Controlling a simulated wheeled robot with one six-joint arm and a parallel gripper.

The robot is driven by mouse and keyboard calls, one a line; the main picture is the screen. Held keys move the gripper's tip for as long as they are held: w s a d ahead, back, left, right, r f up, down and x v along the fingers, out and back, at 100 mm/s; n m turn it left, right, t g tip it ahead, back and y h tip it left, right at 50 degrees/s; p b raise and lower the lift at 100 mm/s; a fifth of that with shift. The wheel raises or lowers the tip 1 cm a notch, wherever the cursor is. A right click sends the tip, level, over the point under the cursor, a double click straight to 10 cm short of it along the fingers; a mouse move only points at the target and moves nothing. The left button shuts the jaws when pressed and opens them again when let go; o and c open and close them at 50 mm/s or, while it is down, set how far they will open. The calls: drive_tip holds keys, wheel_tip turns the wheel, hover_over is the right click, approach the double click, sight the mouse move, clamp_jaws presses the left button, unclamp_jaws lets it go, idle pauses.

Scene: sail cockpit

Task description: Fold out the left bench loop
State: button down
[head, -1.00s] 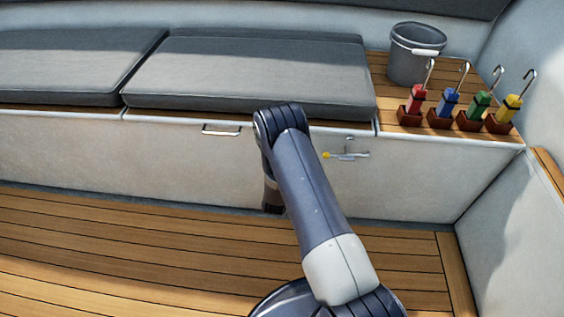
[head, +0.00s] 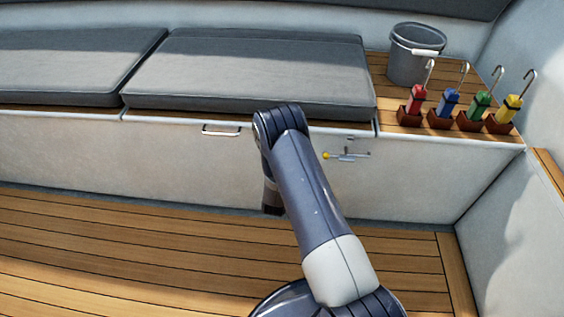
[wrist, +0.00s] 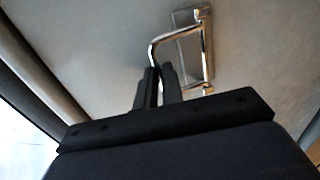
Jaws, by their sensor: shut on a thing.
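In the wrist view, my gripper (wrist: 158,86) is closed around the near end of a shiny metal loop (wrist: 209,52), taken as the left bench loop. The loop stands out from a small metal plate on the pale bench front; its exact angle is hard to judge. In the head view, my arm hides the gripper and the part of the bench front behind it. A chrome loop (head: 221,131) shows on the bench front left of my arm, with no finger visible on it. I cannot tell whether it is the held one.
A latch with a yellow knob (head: 327,155) is on the bench front, right of my arm. Grey cushions (head: 250,75) cover the bench. A bucket (head: 414,62) and several coloured hooked tools in brown holders stand at the right. The teak floor (head: 100,240) at left is clear.

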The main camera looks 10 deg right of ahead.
drive_tip(key=shift+s+a+f+t+h+b, duration=0.2)
drive_tip(key=shift+s+f+t+h+b, duration=0.3)
drive_tip(key=shift+t+b, duration=1.3)
drive_tip(key=shift+s+a+f+t+h+b, duration=0.15)
drive_tip(key=shift+s+f+t+h+b, duration=0.65)
drive_tip(key=shift+b, duration=1.7)
drive_tip(key=shift+s+a+f+t+h+b, duration=0.1)
drive_tip(key=shift+s+a+t+b, duration=0.2)
drive_tip(key=shift+t+b, duration=1.6)
